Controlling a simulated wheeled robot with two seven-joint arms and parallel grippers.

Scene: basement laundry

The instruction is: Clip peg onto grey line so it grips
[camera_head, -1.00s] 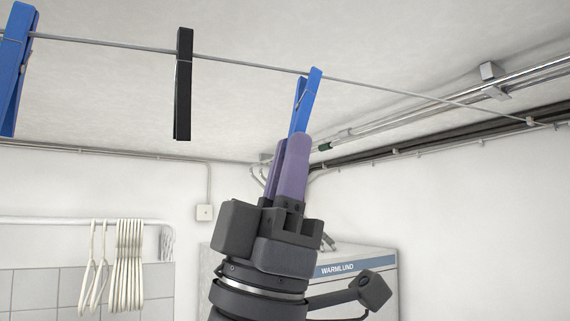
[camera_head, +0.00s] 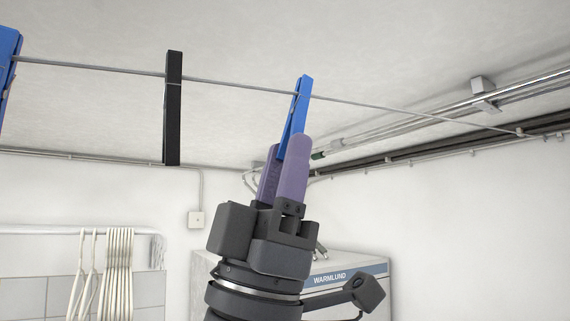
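A blue peg (camera_head: 298,105) stands nearly upright, tilted slightly right, with its upper end at the grey line (camera_head: 360,105). Its jaws look closed together around the line, though the exact grip is too small to see. My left gripper (camera_head: 281,150) is just below, its purple fingers parted on either side of the peg's handle ends. Whether the fingers still touch the handles is hard to tell. The right finger hides part of the lower handles. My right gripper is not in view.
A black peg (camera_head: 173,108) and another blue peg (camera_head: 7,75) hang on the line to the left. Metal pipes (camera_head: 450,105) run along the ceiling at right. White hangers (camera_head: 118,270) hang lower left, and a WARMLUND appliance (camera_head: 345,278) stands behind my arm.

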